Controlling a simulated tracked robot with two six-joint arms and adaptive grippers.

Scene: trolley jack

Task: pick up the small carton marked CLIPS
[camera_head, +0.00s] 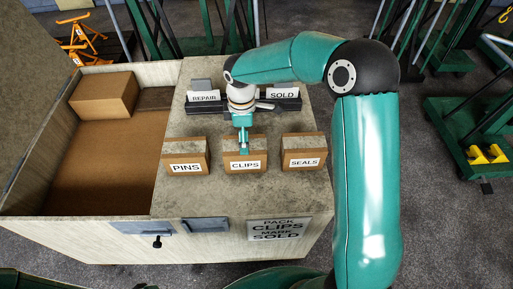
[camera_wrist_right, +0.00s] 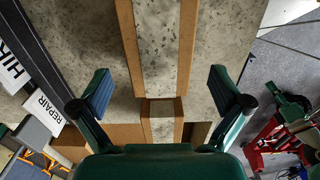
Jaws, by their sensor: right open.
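The small carton marked CLIPS (camera_head: 245,167) stands in the middle of a row of three on the grey bench top, its white label facing the front. My right gripper (camera_head: 243,146) is over this carton, pointing down, and covers part of its top. In the right wrist view the gripper (camera_wrist_right: 160,92) is open. A brown carton with a grey top (camera_wrist_right: 165,50) lies between the line of its two fingers, with a gap on each side. No label shows on it there. My left gripper is not in view.
A PINS carton (camera_head: 186,168) stands left and a SEALS carton (camera_head: 304,162) right. Behind is a dark rack with REPAIR (camera_head: 204,96) and SOLD (camera_head: 282,93) signs. A brown-floored bin (camera_head: 110,160) at left holds a larger carton (camera_head: 104,94).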

